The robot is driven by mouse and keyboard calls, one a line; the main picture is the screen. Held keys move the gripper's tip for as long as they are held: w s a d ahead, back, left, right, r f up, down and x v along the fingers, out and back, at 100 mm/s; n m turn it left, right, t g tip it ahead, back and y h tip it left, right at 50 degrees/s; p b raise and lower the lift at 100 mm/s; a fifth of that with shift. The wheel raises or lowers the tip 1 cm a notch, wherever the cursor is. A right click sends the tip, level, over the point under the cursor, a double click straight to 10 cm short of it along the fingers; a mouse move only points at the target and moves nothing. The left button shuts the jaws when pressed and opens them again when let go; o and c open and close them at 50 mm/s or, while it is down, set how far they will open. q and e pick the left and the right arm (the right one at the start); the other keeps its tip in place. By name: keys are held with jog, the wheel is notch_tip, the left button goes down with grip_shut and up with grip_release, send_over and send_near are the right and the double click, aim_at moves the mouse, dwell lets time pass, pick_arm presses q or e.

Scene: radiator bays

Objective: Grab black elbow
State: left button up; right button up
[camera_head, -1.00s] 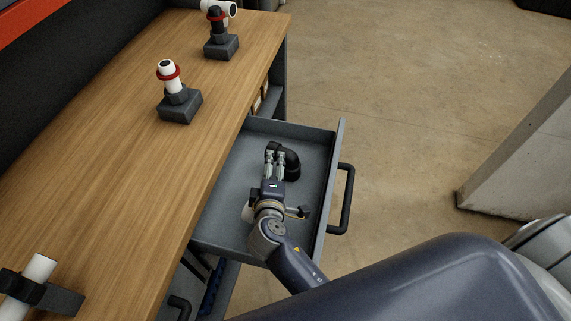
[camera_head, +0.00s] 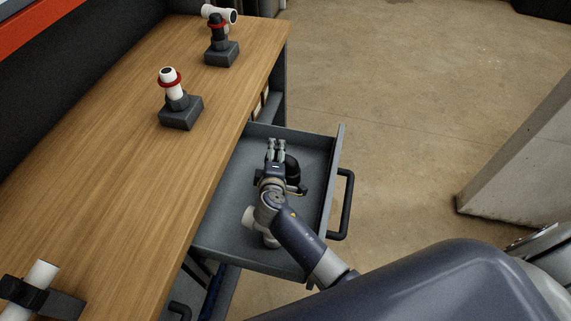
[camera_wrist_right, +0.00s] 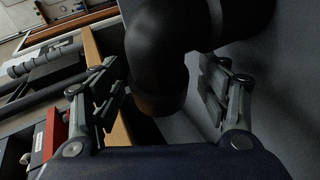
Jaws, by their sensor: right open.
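The black elbow (camera_head: 294,172) lies in the open drawer, partly hidden by my right gripper and wrist in the head view. My right gripper (camera_head: 276,143) is down inside the drawer, overlapping the elbow's left side in that view. In the right wrist view, the elbow (camera_wrist_right: 165,50) is large and close, with one end hanging between the two spread fingers of the right gripper (camera_wrist_right: 162,92). A gap shows on each side of that end, and the fingers do not close on it. My left gripper is not in view.
The grey drawer (camera_head: 232,180) also holds a white fitting (camera_head: 250,217), partly behind my arm. Its black handle (camera_head: 346,205) faces the open floor. The wooden bench (camera_head: 110,170) carries pipe stands (camera_head: 181,113) (camera_head: 222,54) and a clamped white pipe (camera_head: 42,272).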

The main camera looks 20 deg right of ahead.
jog(key=shift+w+f, duration=0.1)
jog(key=shift+w, duration=0.15)
jog(key=c, duration=1.2)
